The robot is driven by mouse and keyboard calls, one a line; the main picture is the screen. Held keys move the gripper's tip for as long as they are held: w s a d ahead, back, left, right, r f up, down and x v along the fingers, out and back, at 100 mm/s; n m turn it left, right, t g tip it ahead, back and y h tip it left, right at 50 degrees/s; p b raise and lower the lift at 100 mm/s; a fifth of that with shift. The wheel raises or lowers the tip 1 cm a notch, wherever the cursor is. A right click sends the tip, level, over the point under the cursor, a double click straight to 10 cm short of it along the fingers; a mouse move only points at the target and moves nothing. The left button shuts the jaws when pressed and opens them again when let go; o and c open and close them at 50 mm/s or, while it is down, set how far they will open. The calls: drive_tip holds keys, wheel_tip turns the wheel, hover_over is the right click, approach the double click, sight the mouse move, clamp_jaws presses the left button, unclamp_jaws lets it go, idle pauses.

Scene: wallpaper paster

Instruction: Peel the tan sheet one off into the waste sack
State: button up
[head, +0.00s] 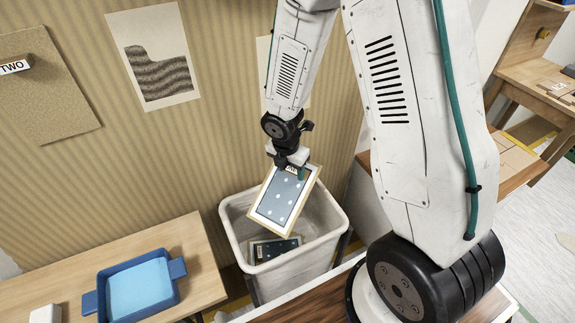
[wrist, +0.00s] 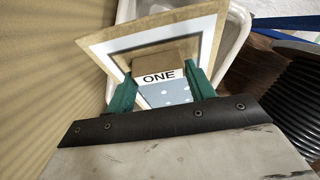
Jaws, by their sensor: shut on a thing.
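Tan sheet one (head: 283,196) has a tan border and a blue-grey panel with white dots. It hangs tilted from my gripper (head: 290,163), over the opening of the pale waste sack (head: 229,222). In the wrist view my gripper (wrist: 162,85) has its green fingers shut on a tan tab labelled ONE on the sheet (wrist: 205,37). Part of the sheet is hidden behind the fingers there. The sack's pale rim (wrist: 240,30) shows behind the sheet. A similar dark dotted sheet (head: 273,249) lies inside the sack.
A tan sheet labelled TWO (head: 45,85) is on the striped wall at left. A picture with a brown wavy patch (head: 160,75) is beside it. A blue tray (head: 138,290) stands on the wooden table (head: 190,240) left of the sack.

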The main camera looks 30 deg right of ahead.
sight(282, 191)
idle(0.3)
drive_tip(key=shift+r, duration=0.15)
wheel_tip(282, 191, down, 10)
idle(0.7)
drive_tip(key=o, duration=1.1)
drive_tip(key=shift+c, duration=0.2)
drive_tip(key=shift+s+a+r, duration=0.15)
drive_tip(key=shift+a+r, duration=0.05)
drive_tip(key=shift+r, duration=1.1)
drive_tip(key=shift+s+a+r, duration=0.1)
drive_tip(key=shift+a+r, duration=0.15)
drive_tip(key=shift+r, duration=1)
drive_tip(key=shift+s+a+r, duration=0.15)
drive_tip(key=shift+a+r, duration=0.05)
drive_tip(key=shift+r, duration=1.1)
